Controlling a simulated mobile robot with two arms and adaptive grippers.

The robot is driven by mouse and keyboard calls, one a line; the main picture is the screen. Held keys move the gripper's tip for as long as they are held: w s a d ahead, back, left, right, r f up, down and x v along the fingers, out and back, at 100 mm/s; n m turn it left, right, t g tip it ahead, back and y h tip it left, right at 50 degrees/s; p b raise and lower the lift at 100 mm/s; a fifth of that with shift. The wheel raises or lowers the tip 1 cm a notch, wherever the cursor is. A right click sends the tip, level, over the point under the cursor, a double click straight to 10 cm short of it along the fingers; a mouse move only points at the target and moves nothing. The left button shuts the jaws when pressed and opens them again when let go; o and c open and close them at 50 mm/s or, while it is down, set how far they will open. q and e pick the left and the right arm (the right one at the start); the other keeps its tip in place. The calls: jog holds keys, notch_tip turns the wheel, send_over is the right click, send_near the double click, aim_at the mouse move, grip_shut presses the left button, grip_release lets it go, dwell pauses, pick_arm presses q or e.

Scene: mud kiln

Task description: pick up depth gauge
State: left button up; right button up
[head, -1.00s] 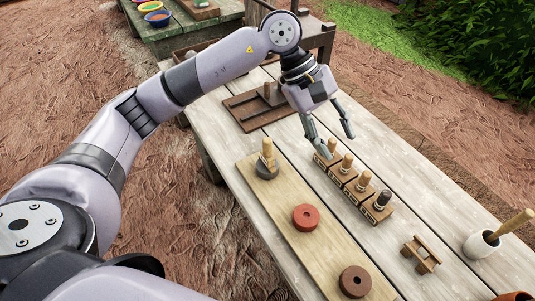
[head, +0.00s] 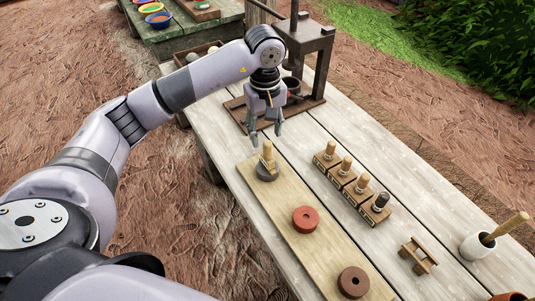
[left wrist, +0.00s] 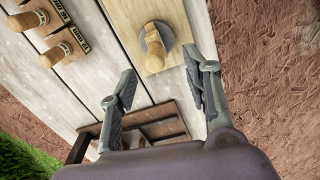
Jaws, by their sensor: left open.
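I cannot tell for certain which piece is the depth gauge. A wooden-handled piece (head: 268,154) stands at a dark grey disc (head: 266,174) at the far end of the pale board (head: 283,225). In the left wrist view the wooden handle (left wrist: 154,58) and grey disc (left wrist: 165,32) show between and just beyond the fingertips. My left gripper (head: 266,137) is open and empty, pointing down just above and behind the handle, apart from it. Several wooden-handled pegs (head: 346,165) stand in labelled blocks to the right. My right gripper is not in view.
A red disc (head: 305,219) and a brown disc (head: 353,282) lie on the board. A small wooden frame (head: 418,256) and a white mortar (head: 480,246) are at the right. A dark press-like stand (head: 306,45) rises behind the gripper.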

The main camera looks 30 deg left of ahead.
aim_at(267, 143)
pick_arm(q)
jog(key=shift+f, duration=0.75)
jog(key=f+p, duration=0.1)
jog(key=f, duration=0.1)
jog(key=w+f+p, duration=0.1)
jog(key=f, duration=0.2)
jog(key=shift+p, duration=0.3)
jog(key=shift+w+f, duration=0.1)
jog(key=shift+f, duration=0.1)
jog(key=shift+c, duration=0.4)
grip_shut()
